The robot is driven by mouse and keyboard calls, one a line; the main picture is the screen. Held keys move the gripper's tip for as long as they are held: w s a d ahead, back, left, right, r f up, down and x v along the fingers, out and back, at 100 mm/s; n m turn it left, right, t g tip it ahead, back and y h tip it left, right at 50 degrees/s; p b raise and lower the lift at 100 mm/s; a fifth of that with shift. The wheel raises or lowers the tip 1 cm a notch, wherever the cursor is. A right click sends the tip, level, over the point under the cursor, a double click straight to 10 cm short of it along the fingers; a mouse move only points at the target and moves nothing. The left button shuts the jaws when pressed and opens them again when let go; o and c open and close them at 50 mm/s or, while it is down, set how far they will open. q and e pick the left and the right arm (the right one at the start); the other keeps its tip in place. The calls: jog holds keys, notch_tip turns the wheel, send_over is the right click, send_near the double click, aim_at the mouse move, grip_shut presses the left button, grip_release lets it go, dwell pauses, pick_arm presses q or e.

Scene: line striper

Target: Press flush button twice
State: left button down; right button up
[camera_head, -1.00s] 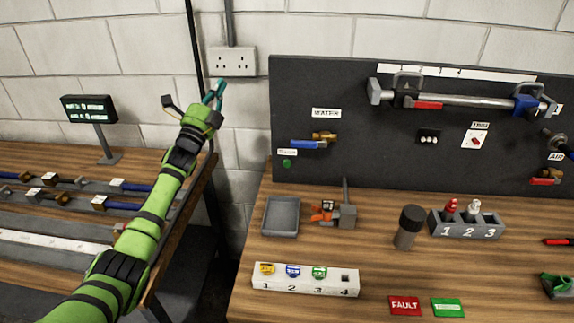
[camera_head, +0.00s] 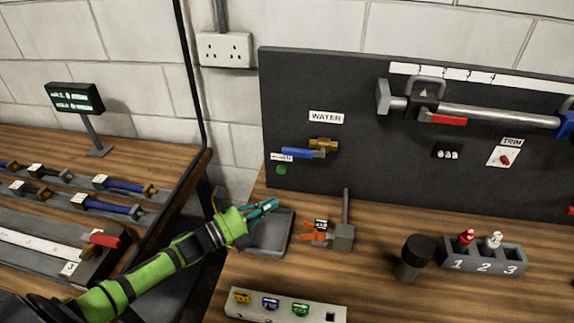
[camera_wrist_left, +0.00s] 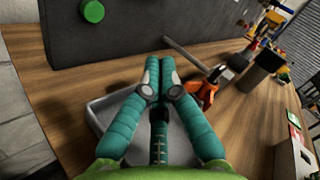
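The flush button is a green round button (camera_head: 281,170) low on the left side of the black panel, under a small white label (camera_head: 281,157). It also shows at the top left of the left wrist view (camera_wrist_left: 93,11). My left gripper (camera_head: 274,204) is over the grey tray (camera_head: 268,243), below the button and apart from it. In the left wrist view its teal fingers (camera_wrist_left: 160,65) lie together with nothing visible between their tips. My right gripper is not in view.
A blue-handled valve (camera_head: 303,153) is above the button, under the WATER label (camera_head: 326,117). An orange and grey tool (camera_head: 341,235) stands right of the tray.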

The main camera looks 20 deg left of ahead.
aim_at(281, 170)
pick_arm(q)
jog(key=shift+s+r, duration=0.15)
jog(key=shift+s, duration=0.15)
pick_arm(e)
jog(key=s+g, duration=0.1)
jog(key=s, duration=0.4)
pick_arm(q)
jog(key=shift+w+a+b, duration=0.1)
jog(key=shift+w+b, duration=0.25)
jog(key=shift+w, duration=0.25)
jog(key=w, duration=0.1)
jog(key=w+b, duration=0.1)
jog(key=w+a+b, duration=0.1)
jog(key=shift+w+f, duration=0.15)
jog(key=shift+f, duration=0.1)
jog(key=w+b, duration=0.2)
jog(key=w, duration=0.1)
jog(key=shift+a+b, duration=0.35)
jog(key=shift+w+a+b, duration=0.15)
jog(key=shift+w+b, duration=0.2)
jog(key=shift+w, duration=0.2)
jog(key=shift+w+r, duration=0.1)
jog(key=shift+r, duration=0.1)
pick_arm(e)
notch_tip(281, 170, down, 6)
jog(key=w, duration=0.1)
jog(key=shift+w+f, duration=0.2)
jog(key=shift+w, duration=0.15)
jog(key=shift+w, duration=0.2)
